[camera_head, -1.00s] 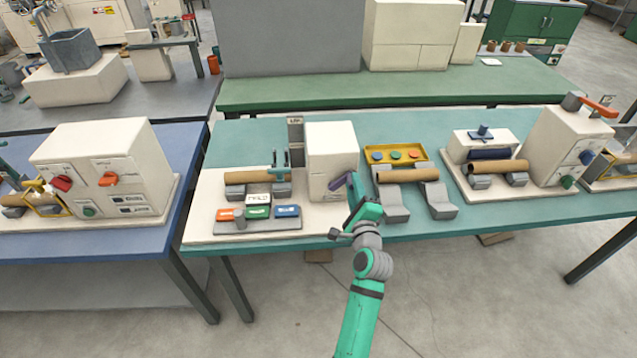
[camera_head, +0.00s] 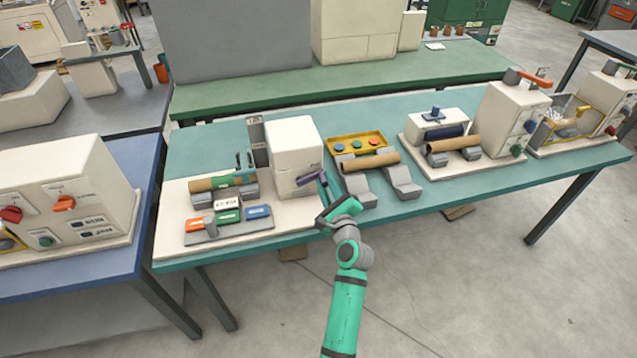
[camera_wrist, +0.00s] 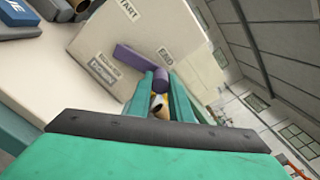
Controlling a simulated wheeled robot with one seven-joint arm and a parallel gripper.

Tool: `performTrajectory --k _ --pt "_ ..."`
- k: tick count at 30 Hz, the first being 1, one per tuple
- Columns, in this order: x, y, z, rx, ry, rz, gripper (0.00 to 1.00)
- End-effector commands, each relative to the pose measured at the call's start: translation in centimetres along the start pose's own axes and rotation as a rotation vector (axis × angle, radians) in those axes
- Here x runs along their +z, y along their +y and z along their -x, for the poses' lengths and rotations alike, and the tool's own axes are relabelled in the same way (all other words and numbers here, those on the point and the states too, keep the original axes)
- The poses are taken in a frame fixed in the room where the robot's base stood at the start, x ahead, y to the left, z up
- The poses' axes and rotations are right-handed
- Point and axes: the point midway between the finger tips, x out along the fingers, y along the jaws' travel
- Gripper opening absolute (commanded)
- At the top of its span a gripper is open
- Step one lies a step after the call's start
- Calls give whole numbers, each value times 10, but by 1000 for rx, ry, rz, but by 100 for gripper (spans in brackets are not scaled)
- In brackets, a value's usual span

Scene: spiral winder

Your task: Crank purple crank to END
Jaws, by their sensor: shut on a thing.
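The purple crank (camera_head: 308,178) is on the front of the white winder box (camera_head: 293,145), at the left of the teal table. In the wrist view the purple crank (camera_wrist: 138,62) is a bar whose handle end lies between my green fingers, against the box face. The END label (camera_wrist: 166,55) is just right of the bar's handle end, and the START label (camera_wrist: 129,9) is higher up. My gripper (camera_head: 324,184) is shut on the crank's handle; its fingertips also show in the wrist view (camera_wrist: 160,88). The fingers partly hide the handle.
A cardboard tube (camera_head: 200,185) with a green part rests on grey supports left of the box. Orange, green and blue blocks (camera_head: 229,216) sit in front. A yellow tray (camera_head: 362,145) and a second tube (camera_head: 369,163) are to the right.

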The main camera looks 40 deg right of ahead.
Motion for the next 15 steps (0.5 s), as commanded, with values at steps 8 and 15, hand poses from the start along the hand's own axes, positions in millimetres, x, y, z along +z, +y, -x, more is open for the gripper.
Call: performTrajectory --k 8,15 --pt "-2 0 1 0 3 0 0" --pt "-1 0 0 0 2 0 38"
